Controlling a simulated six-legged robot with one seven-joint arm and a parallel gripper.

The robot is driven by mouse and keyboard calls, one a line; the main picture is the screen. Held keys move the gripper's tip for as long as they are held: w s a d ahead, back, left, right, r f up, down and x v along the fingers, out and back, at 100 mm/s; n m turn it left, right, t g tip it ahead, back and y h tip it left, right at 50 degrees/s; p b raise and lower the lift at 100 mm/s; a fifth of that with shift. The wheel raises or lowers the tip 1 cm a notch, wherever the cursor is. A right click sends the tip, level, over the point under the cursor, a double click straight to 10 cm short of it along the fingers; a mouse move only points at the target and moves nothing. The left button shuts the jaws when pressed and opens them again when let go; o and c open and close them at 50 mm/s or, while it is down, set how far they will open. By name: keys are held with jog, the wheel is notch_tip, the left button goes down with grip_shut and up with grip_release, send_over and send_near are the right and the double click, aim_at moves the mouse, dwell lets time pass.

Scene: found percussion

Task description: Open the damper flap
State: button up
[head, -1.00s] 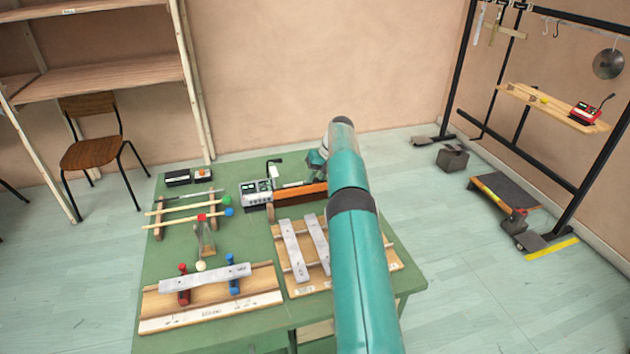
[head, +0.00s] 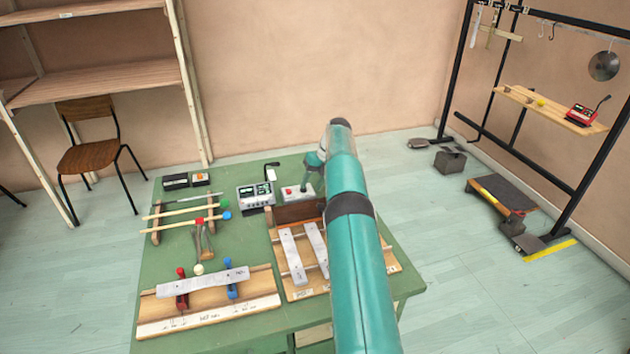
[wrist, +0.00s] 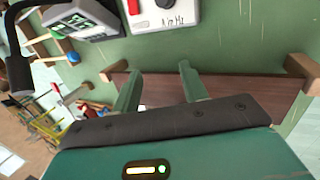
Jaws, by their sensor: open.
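The damper flap appears to be the long brown panel (head: 298,212) behind the metal bars on the green table. In the head view my arm covers its right part. In the wrist view the panel (wrist: 235,92) runs between two wooden posts. My gripper (wrist: 158,82) is open and empty, its two green fingers apart over the panel's left part. Whether a finger touches it I cannot tell. In the head view my arm hides most of the gripper.
A grey meter (head: 255,195) and a white box with a red button (head: 297,191) stand just behind the panel. Metal bars (head: 291,257) lie on a wooden frame in front. Mallets (head: 185,224) rest to the left. Open floor lies right of the table.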

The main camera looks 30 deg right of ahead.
jog(key=s+a+r, duration=0.6)
jog(key=s+r, duration=0.6)
jog(key=shift+s+r, duration=0.3)
jog(key=shift+r, duration=0.05)
dwell(0.4)
dwell(0.5)
